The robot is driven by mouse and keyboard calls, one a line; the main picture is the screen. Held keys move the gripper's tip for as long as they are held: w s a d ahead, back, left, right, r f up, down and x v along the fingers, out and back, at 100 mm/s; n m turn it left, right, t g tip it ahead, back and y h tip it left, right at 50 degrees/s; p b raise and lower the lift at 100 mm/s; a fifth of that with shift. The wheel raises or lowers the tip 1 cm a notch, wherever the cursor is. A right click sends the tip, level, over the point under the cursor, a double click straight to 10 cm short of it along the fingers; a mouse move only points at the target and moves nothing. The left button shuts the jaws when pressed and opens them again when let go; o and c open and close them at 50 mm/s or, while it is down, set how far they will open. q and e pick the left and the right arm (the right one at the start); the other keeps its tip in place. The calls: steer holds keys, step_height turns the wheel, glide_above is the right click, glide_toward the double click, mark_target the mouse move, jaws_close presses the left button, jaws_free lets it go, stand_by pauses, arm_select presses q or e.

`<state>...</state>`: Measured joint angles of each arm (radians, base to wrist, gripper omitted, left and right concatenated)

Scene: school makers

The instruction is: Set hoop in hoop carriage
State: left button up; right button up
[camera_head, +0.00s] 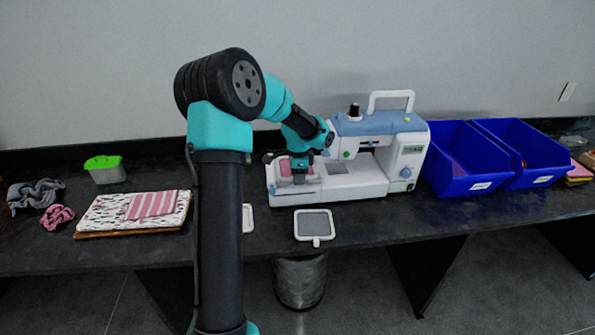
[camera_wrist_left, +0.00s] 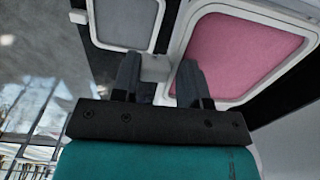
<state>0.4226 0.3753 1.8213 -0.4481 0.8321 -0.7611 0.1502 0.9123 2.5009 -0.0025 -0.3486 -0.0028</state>
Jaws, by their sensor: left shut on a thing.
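My left gripper (camera_head: 299,170) is at the left end of the white and blue sewing machine (camera_head: 372,174). Its two fingers (camera_wrist_left: 157,85) are shut on the white tab of a hoop with pink fabric. The pink hoop (camera_wrist_left: 243,50) fills the upper right of the left wrist view. In the head view the pink hoop (camera_head: 285,168) shows partly behind the gripper, over the machine's left part. Whether it touches the hoop carriage is hidden, and I cannot pick out the carriage clearly. My right gripper is not in view.
A hoop with grey fabric (camera_head: 314,225) lies on the dark table, its tab toward the front. Another white frame (camera_head: 248,218) is mostly behind my arm. Blue bins (camera_head: 463,186) stand right of the machine.

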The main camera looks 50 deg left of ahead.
arm_select(q)
steer(key=w+a, duration=0.1)
steer(key=a, duration=0.1)
steer(key=w+a, duration=0.4)
steer(key=shift+w+a+f, duration=0.1)
steer(key=shift+w+f, duration=0.15)
steer(key=shift+f, duration=0.1)
steer(key=shift+f, duration=1.75)
steer(key=shift+f, duration=0.15)
steer(key=o, duration=0.9)
steer(key=shift+o, duration=0.2)
step_height(320, 180, up, 12)
steer(key=shift+s, duration=0.15)
